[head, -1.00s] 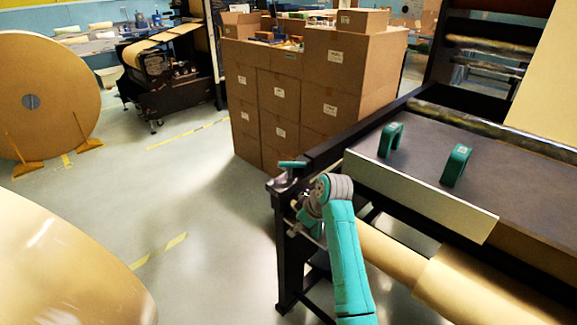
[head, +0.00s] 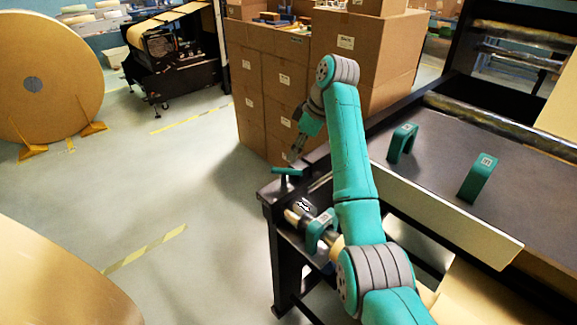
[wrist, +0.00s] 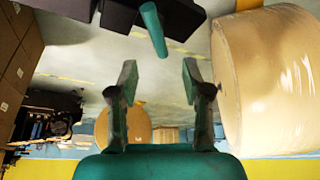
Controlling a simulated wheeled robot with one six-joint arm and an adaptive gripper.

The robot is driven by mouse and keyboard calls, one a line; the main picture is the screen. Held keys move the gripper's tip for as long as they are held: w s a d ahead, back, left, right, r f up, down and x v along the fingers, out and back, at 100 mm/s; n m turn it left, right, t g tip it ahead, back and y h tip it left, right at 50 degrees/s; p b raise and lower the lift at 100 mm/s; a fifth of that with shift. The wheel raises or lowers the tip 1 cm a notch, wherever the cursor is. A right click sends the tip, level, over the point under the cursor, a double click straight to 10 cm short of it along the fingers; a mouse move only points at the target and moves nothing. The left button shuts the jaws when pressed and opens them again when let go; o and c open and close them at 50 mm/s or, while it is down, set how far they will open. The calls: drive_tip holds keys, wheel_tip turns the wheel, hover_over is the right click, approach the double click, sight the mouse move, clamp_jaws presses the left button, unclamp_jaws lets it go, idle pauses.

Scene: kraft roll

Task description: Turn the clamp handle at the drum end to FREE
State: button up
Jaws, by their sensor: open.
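The clamp handle (head: 287,171) is a short teal bar on a dark stem at the near-left corner of the black machine frame. In the wrist view the teal handle (wrist: 153,30) shows at the top, beyond my fingertips and roughly between their lines. My gripper (head: 291,158) hangs just above and beside the handle in the head view, pointing down. In the wrist view my gripper (wrist: 158,78) is open, with nothing between its two fingers. It appears apart from the handle. No FREE marking is legible.
A teal labelled bracket (head: 320,230) sits by the metal shaft below my arm. Two teal grips (head: 403,142) stand on the dark machine top (head: 440,165). Stacked cartons (head: 285,85) are close behind. A large kraft roll (head: 50,290) is at front left, with clear floor between.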

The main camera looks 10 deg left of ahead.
sight(285, 169)
drive_tip(key=shift+w+f, duration=0.1)
drive_tip(key=shift+f, duration=0.2)
drive_tip(key=x, duration=1)
drive_tip(key=shift+f, duration=0.2)
